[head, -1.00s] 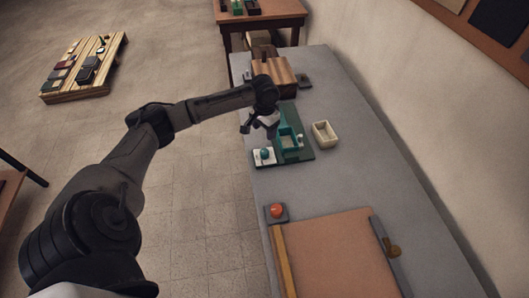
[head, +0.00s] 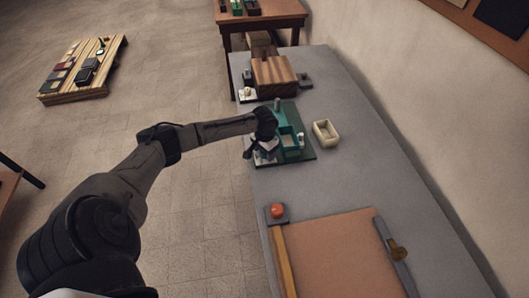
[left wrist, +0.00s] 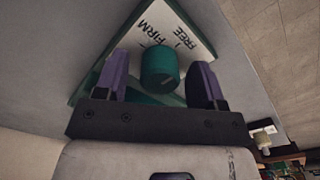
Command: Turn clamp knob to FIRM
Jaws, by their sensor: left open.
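The clamp knob (left wrist: 160,70) is a teal-green cylinder on a white plate (left wrist: 185,22) printed FIRM and FREE. In the left wrist view it stands between the two purple-grey fingers of my left gripper (left wrist: 162,64), which are open with a gap on each side. In the head view my left gripper (head: 262,150) is over the near-left corner of the green clamp fixture (head: 289,138) and hides the knob. I cannot tell which word the knob points at. My right gripper is not in view.
A cream open box (head: 325,132) stands right of the fixture. A striped wooden block (head: 272,75) is behind it. A red button (head: 277,211) and a brown board (head: 335,255) lie nearer on the grey bench (head: 375,165). Bench around the box is clear.

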